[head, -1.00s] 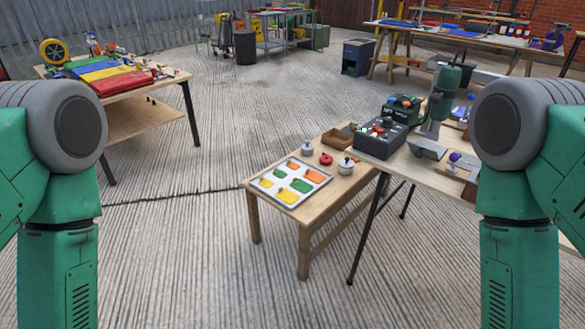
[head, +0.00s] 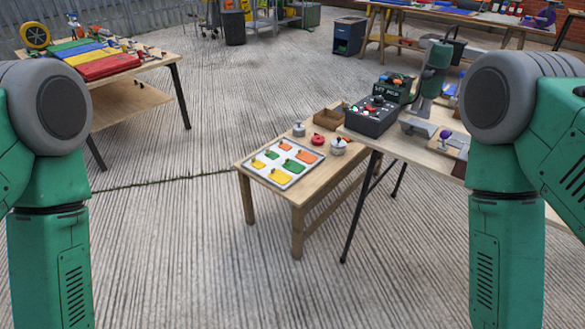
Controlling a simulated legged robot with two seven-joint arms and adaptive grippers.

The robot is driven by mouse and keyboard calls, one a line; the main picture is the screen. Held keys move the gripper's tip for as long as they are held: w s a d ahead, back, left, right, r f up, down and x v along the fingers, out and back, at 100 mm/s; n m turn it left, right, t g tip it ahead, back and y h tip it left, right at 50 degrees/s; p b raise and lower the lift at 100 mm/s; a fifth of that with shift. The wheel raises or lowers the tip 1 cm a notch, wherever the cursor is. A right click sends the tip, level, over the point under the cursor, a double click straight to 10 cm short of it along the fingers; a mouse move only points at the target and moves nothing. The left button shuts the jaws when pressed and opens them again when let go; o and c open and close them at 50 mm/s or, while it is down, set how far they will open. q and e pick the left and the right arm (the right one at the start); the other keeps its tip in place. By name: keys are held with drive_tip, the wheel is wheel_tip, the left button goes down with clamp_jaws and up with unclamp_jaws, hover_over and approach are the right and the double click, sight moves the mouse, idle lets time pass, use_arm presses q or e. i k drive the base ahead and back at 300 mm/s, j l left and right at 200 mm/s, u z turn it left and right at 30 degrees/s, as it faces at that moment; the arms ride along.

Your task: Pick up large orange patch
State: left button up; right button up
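The large orange patch (head: 306,157) lies flat at the back right of a white tray (head: 249,170). A smaller orange patch (head: 285,146) lies beside it at the back left. Two green patches, a smaller one (head: 272,155) and a larger one (head: 292,167), lie in the middle row. Two yellow patches, a smaller one (head: 258,164) and a larger one (head: 279,177), lie in the front row. The tray rests on a low wooden table. My two green arms show at the left and right edges, well apart from the tray. Neither gripper is in the picture.
The low wooden table (head: 312,189) also holds a red pot (head: 318,139), two grey pots and a wooden box (head: 328,118). A higher workbench with a black control box (head: 371,116) adjoins it on the right. Another table (head: 130,98) stands left. Ribbed floor (head: 200,260) before the low table is clear.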

sight(305, 156)
drive_tip(key=i+j+z, duration=0.4)
drive_tip(key=i+j, duration=1.9)
